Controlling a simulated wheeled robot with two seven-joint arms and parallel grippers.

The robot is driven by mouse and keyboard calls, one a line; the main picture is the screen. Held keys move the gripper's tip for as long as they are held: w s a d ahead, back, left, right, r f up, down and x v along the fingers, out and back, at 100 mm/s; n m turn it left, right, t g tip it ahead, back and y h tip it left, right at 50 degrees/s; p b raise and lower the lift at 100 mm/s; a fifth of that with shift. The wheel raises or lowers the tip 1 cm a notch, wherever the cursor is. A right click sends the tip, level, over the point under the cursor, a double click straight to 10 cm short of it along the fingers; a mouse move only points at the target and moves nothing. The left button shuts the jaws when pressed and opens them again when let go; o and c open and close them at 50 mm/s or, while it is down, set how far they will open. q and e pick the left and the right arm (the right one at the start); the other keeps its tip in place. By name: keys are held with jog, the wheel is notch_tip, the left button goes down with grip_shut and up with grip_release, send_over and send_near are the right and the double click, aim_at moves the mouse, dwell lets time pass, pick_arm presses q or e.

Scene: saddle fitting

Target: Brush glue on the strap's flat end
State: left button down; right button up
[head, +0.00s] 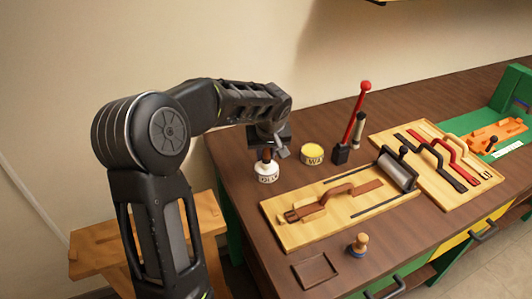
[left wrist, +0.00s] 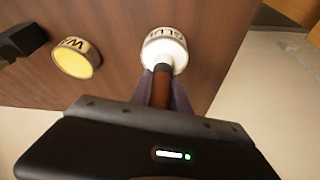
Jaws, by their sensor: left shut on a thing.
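My left gripper (head: 268,148) is above the pot, pointing down, shut on the brush's brown handle (left wrist: 160,90). The brush is upright, with its dark lower part at the pot's mouth; its bristles are hidden. The brown strap (head: 338,196) lies on the light wooden board (head: 277,226), with a raised bend in its middle. My right gripper is not in view.
A yellow-topped wax tin (head: 312,154) stands right of the pot. A wooden-knobbed tool (head: 358,244) and a small dark tray (head: 316,271) are in front.

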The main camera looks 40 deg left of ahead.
pick_arm(q)
jog(key=shift+r+p, duration=1.85)
jog(key=shift+r, duration=1.6)
